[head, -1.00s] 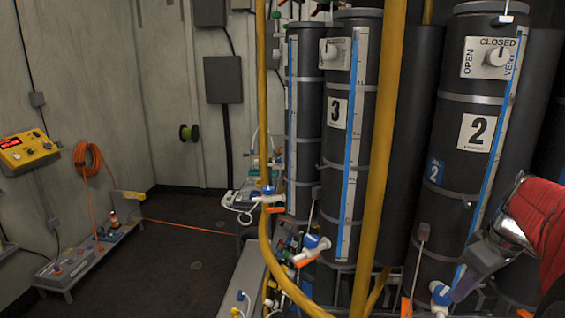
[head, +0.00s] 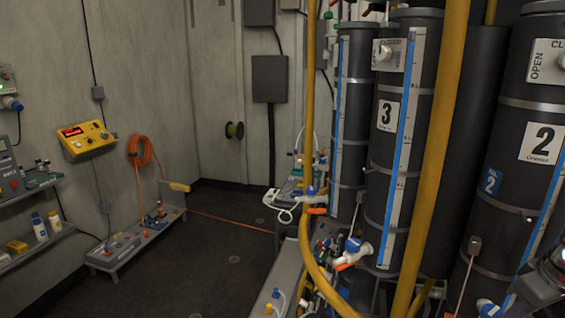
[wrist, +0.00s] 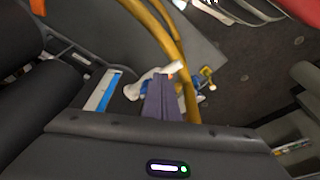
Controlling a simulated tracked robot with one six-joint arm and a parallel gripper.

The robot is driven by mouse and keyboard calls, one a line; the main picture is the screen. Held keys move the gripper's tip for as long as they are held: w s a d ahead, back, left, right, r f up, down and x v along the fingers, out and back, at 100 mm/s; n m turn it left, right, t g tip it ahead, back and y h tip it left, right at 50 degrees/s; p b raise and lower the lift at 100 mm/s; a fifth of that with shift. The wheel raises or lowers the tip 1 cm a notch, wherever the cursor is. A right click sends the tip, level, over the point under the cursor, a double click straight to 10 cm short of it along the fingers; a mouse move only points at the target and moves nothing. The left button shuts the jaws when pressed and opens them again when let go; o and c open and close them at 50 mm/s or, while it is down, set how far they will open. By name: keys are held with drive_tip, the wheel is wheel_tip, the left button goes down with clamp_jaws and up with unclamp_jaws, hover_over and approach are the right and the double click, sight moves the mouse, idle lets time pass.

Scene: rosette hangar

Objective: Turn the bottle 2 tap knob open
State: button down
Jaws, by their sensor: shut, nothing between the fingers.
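Bottle 2 (head: 510,140), a tall dark cylinder with a white "2" label, stands at the right edge of the head view. Its top valve plate (head: 546,62) is partly cut off. Low on it, a blue and white tap (head: 487,308) shows at the bottom edge, mostly cropped, so its knob position cannot be read. My gripper (head: 514,298) is close to the right of this tap. In the wrist view my gripper (wrist: 166,98) is shut and empty, its dark fingers beside a white and blue fitting (wrist: 140,88). Contact cannot be told.
Bottle 3 (head: 400,150) stands left of bottle 2, with its own blue and white tap (head: 353,250). A yellow pipe (head: 437,150) runs upright between them. A grey bench (head: 268,297) lies below.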

drive_tip(key=shift+w+d, duration=0.15)
drive_tip(key=shift+d, duration=0.5)
idle(0.5)
drive_tip(key=shift+s+d, duration=0.1)
drive_tip(key=shift+s, duration=0.3)
drive_tip(key=shift+r, duration=3)
